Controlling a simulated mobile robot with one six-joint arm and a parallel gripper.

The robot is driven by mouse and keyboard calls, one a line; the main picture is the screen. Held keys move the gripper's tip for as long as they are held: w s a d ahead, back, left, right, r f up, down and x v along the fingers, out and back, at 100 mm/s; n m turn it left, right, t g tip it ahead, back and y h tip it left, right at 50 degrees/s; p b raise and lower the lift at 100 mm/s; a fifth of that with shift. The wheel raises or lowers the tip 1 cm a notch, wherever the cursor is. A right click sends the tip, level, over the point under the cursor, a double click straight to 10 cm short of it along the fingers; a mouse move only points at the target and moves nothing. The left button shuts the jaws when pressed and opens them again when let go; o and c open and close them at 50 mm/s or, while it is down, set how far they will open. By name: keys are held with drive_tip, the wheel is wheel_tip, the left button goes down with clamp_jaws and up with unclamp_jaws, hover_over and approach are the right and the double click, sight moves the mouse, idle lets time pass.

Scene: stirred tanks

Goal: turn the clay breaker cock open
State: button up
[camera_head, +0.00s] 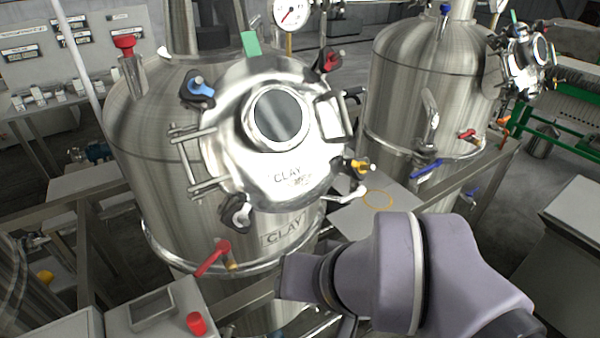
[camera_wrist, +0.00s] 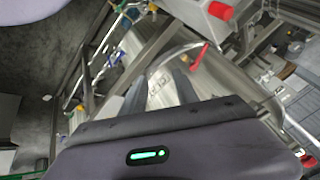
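The steel clay tank (camera_head: 150,165) stands left of centre in the head view, with CLAY lettering on its round lid (camera_head: 235,150) and wall. A lever cock with a red handle and brass body (camera_head: 213,258) sits low on its front; the red lever (camera_wrist: 198,55) also shows in the wrist view. I cannot tell from markings which one is the breaker cock. My gripper (camera_wrist: 160,84) has its fingers apart, with nothing visible between them but tank wall behind. The red lever is beyond and right of them in the wrist view.
A box with a red button (camera_head: 196,323) stands front left, near the red lever. A second tank (camera_head: 410,90) with red and blue levers stands at right. Clamp knobs (camera_head: 198,90) stick out around the lid. A pressure gauge (camera_head: 291,12) is above. A steel frame runs below.

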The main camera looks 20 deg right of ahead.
wheel_tip(320, 180, up, 12)
drive_tip(key=w+p, duration=0.1)
drive_tip(key=p, duration=0.8)
drive_tip(key=shift+a+f+n, duration=0.15)
drive_tip(key=shift+f+n, duration=0.1)
drive_tip(key=shift+n, duration=0.05)
drive_tip(key=shift+c, duration=0.5)
